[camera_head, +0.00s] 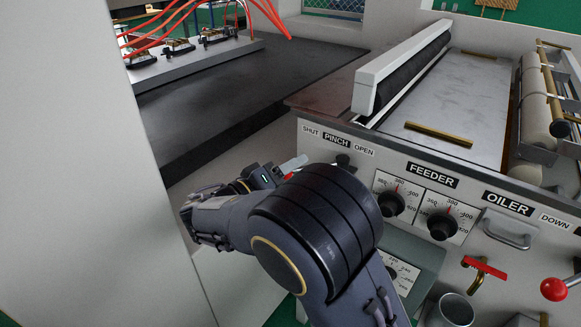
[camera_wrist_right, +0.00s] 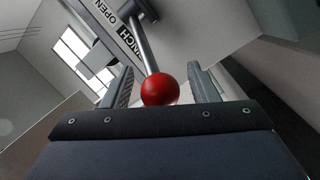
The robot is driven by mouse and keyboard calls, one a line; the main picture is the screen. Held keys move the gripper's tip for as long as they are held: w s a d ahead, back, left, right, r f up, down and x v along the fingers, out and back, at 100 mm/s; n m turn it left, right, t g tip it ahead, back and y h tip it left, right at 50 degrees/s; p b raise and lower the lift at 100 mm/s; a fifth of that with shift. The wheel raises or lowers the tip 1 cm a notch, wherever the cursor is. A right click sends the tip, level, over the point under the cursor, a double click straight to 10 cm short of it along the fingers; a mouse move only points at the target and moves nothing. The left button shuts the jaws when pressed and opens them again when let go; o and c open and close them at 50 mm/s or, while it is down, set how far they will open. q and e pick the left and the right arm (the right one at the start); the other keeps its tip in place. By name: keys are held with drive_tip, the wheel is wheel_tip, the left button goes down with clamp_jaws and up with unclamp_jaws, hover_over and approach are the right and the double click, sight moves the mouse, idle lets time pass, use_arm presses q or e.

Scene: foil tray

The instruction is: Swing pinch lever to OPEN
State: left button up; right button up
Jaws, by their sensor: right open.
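The pinch lever shows in the right wrist view as a metal rod (camera_wrist_right: 146,48) with a red ball knob (camera_wrist_right: 160,91). The rod runs from the knob up to a dark pivot on the panel. My right gripper (camera_wrist_right: 161,68) is open, with one finger on each side of the knob and visible gaps beside it. In the head view, the dark pivot (camera_head: 343,161) sits below the PINCH label (camera_head: 337,140), between SHUT and OPEN. My right wrist hides most of the lever there. My left gripper is not in view.
FEEDER dials (camera_head: 390,203) and a red-handled tap (camera_head: 484,267) are right of my right arm. Another red knob (camera_head: 553,289) is at the far right. A pale wall (camera_head: 90,180) stands at the left. A dark flat bed (camera_head: 235,85) lies behind.

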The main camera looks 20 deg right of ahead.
drive_tip(key=shift+w+d, duration=0.15)
drive_tip(key=shift+d, duration=0.1)
clamp_jaws()
idle(0.3)
